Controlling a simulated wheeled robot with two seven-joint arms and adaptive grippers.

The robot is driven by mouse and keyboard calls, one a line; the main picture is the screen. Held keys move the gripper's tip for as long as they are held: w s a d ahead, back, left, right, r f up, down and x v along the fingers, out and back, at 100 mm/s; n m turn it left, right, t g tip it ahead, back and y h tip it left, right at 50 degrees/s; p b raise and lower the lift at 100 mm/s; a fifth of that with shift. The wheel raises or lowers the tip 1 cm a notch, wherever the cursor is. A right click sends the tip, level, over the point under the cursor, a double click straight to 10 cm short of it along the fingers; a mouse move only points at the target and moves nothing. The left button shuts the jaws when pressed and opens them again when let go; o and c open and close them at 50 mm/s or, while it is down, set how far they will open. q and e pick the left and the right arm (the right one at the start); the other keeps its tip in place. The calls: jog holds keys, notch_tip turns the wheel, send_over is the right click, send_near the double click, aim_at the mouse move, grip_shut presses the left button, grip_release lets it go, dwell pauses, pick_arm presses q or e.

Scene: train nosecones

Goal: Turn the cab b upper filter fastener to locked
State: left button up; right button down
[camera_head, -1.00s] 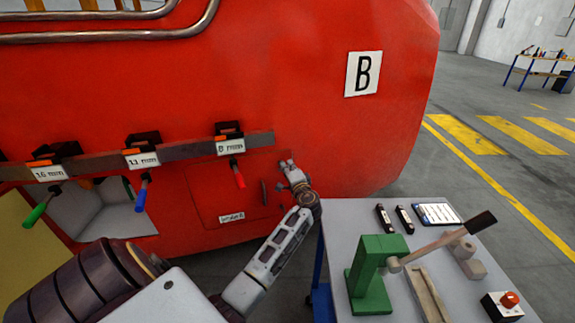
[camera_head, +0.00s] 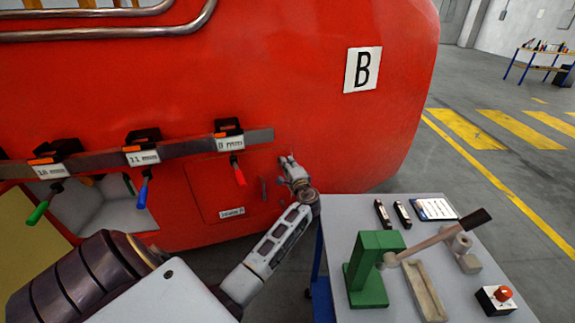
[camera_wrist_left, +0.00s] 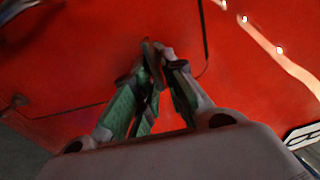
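The upper filter fastener is a small dark lever at the upper right of the square red hatch (camera_head: 213,193). It shows in the left wrist view (camera_wrist_left: 151,57) between my fingertips. My left gripper (camera_head: 287,163) reaches it from the right of the hatch and hides most of it in the head view. In the left wrist view my two green-padded fingers (camera_wrist_left: 152,62) come together on the dark lever and look shut on it. Its exact angle is hard to tell. A second dark fastener (camera_head: 264,189) sits lower on the hatch's right edge. My right gripper is out of view.
A rail (camera_head: 190,144) with labelled clamps and coloured handles crosses the red nosecone above the hatch. A grey trolley (camera_head: 335,215) with a green press (camera_head: 367,270) stands close to my left forearm's right. An open recess (camera_head: 95,215) is at left.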

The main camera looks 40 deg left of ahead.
pick_arm(q)
jog(key=shift+o, duration=0.9)
jog(key=shift+d, duration=0.1)
jog(key=v, duration=1.2)
